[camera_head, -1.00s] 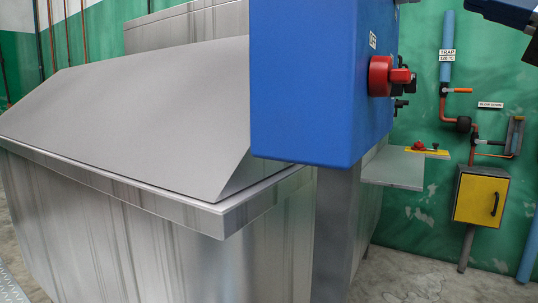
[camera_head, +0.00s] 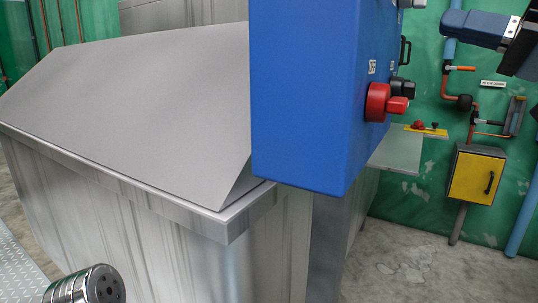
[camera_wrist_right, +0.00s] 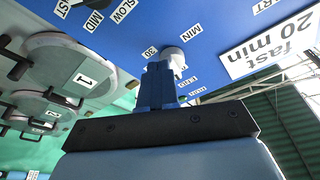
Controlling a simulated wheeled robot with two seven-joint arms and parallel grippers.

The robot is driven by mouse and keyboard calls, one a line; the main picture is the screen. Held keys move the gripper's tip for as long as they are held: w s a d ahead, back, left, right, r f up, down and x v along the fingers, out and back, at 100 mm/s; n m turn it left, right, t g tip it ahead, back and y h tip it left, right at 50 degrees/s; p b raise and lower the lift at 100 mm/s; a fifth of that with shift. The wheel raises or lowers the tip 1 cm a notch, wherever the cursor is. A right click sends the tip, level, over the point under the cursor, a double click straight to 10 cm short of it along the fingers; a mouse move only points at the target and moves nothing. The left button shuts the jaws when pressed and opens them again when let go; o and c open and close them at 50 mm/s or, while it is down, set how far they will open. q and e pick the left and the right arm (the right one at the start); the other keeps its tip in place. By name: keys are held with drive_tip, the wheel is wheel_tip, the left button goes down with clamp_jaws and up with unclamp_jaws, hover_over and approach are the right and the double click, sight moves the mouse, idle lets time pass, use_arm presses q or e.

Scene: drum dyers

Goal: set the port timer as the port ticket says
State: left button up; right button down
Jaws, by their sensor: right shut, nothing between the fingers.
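My right gripper (camera_head: 449,22) comes in from the upper right in the head view, right of the blue control box (camera_head: 308,95) and apart from its red knob (camera_head: 378,102). In the right wrist view the shut, empty fingers (camera_wrist_right: 158,72) point up at the blue panel. A pale round knob (camera_wrist_right: 173,57) stands just behind their tips, partly hidden; contact cannot be told. Labels "30" (camera_wrist_right: 150,52) and "MIN" (camera_wrist_right: 192,32) lie around it; its setting is not readable. A white ticket (camera_wrist_right: 270,42) reads "fast 20 min". My left gripper is not in view.
Labels "SLOW" (camera_wrist_right: 124,10) and "MID" (camera_wrist_right: 94,20) show on the panel. Grey round lids (camera_wrist_right: 75,60) are left of it. A steel vat (camera_head: 130,110) fills the left of the head view. A small shelf (camera_head: 397,153) and a yellow wall box (camera_head: 477,178) stand right.

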drive_tip(key=shift+f+x, duration=0.15)
drive_tip(key=shift+x, duration=0.55)
drive_tip(key=shift+f+x, duration=0.15)
drive_tip(key=shift+x, duration=0.6)
drive_tip(key=shift+s+a, duration=0.1)
drive_tip(key=shift+a, duration=0.05)
drive_tip(key=shift+r, duration=0.1)
